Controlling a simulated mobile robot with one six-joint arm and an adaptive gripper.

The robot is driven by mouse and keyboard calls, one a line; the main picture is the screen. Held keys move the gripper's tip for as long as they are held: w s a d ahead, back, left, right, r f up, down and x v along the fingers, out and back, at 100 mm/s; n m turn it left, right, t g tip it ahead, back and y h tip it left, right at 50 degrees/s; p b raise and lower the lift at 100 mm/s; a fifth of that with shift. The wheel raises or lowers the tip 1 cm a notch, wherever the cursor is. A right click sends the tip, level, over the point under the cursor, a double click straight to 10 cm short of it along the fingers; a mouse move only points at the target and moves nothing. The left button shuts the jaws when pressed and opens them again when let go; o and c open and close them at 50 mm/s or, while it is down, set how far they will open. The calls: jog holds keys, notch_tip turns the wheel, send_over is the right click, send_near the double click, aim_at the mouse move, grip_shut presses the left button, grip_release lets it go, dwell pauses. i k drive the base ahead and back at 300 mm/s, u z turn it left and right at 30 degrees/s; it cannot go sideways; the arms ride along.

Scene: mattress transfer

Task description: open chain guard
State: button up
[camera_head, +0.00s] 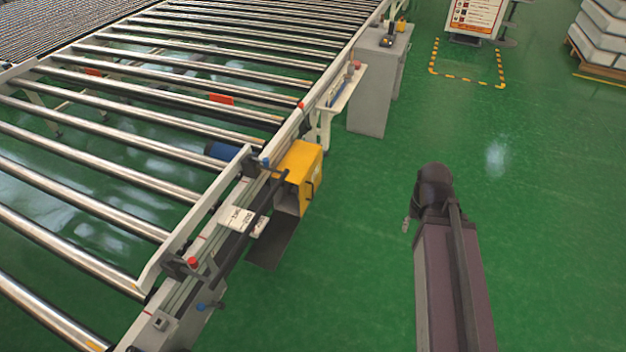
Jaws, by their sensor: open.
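A yellow box-shaped cover (298,164), which looks like the chain guard, sits on the outer side of the roller conveyor's side rail. A small dark handle-like part shows on its right face. It looks shut, though its hinge and inside are hidden. A dark flat plate (273,245) shows below it, near the floor. Only a dark joint and the purple-grey body of mine show at the lower right, apart from the cover with green floor between.
The roller conveyor (170,225) fills the left side. A white label box (241,218) and a red button (192,263) sit along its rail. A grey cabinet (372,85) stands beyond the cover. Green floor (560,220) is clear at right.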

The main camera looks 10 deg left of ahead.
aim_at(303, 159)
jog(key=u, duration=0.15)
jog(key=i, duration=0.95)
jog(key=u, duration=0.1)
